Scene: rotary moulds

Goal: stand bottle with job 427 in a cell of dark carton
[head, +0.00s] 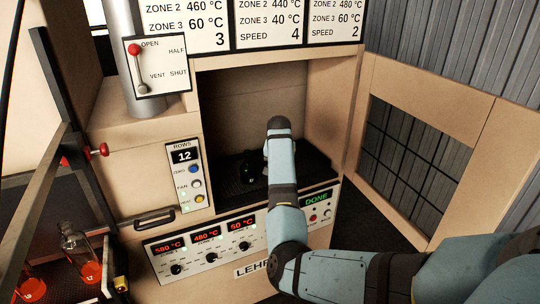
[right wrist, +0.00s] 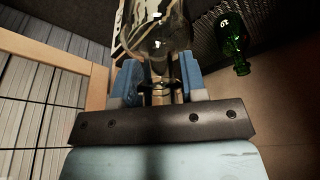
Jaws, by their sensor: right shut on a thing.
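My right arm reaches into the open lehr chamber (head: 250,100); the gripper itself is hidden behind the arm in the head view. In the right wrist view my right gripper (right wrist: 160,88) is shut on a clear glass bottle (right wrist: 157,40), its blue fingers on either side of it. No job number is readable on this bottle. A green bottle (right wrist: 232,42) stands apart from it, with small pale marks I cannot read fully; it also shows on the dark chamber floor in the head view (head: 248,168). I see no dark carton. My left gripper is out of view.
The lehr door (head: 430,150) with its dark grid window hangs open at the right. A control panel (head: 205,245) runs below the chamber, with a "DONE" display (head: 317,198). At the lower left, clear bottles (head: 78,245) with glowing orange bases stand by a machine.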

